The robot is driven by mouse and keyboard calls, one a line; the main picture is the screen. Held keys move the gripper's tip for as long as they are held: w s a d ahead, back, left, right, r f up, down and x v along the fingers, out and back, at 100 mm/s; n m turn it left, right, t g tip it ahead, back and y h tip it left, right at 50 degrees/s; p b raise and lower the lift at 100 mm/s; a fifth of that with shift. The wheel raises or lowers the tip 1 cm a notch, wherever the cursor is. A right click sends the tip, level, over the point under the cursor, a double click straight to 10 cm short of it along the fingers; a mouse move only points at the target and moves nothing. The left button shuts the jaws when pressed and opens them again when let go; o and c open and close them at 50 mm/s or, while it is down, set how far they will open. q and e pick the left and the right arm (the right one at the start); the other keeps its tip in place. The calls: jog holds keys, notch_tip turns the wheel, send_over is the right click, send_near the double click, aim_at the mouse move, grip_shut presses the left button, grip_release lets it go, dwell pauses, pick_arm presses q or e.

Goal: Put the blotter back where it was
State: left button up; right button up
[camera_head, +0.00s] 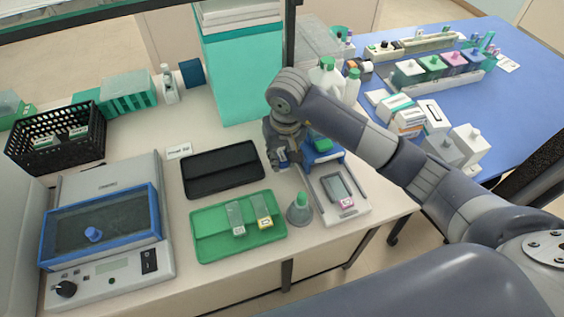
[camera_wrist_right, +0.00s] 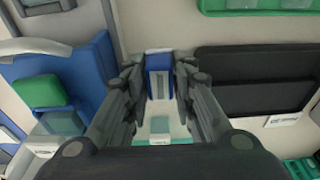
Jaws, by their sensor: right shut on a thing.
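My right gripper (camera_head: 285,160) is over the bench, between the black tray (camera_head: 222,169) and the blue holder (camera_head: 327,158) with a green top. In the right wrist view its fingers (camera_wrist_right: 159,78) are closed on a small blue block with a pale grey face, which appears to be the blotter (camera_wrist_right: 158,62). In the head view the gripper mostly hides the blotter. Whether the blotter touches the bench is unclear. My left gripper is not in view.
A green tray (camera_head: 210,247) with two slides lies in front of the black tray. A grey cone-shaped bottle (camera_head: 300,211) and a white slide platform (camera_head: 353,214) stand to its right. A blue-framed device (camera_head: 105,266) is at left; a teal box (camera_head: 245,75) stands behind.

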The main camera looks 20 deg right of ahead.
aim_at(282, 166)
notch_tip(282, 166, down, 3)
jog(key=shift+f+p, duration=0.15)
jog(key=shift+p, duration=0.3)
jog(key=shift+f, duration=0.1)
jog(key=shift+f, duration=0.1)
jog(key=shift+f+b, duration=0.15)
jog(key=shift+b, duration=0.15)
jog(key=o, duration=0.6)
jog(key=shift+o, duration=0.2)
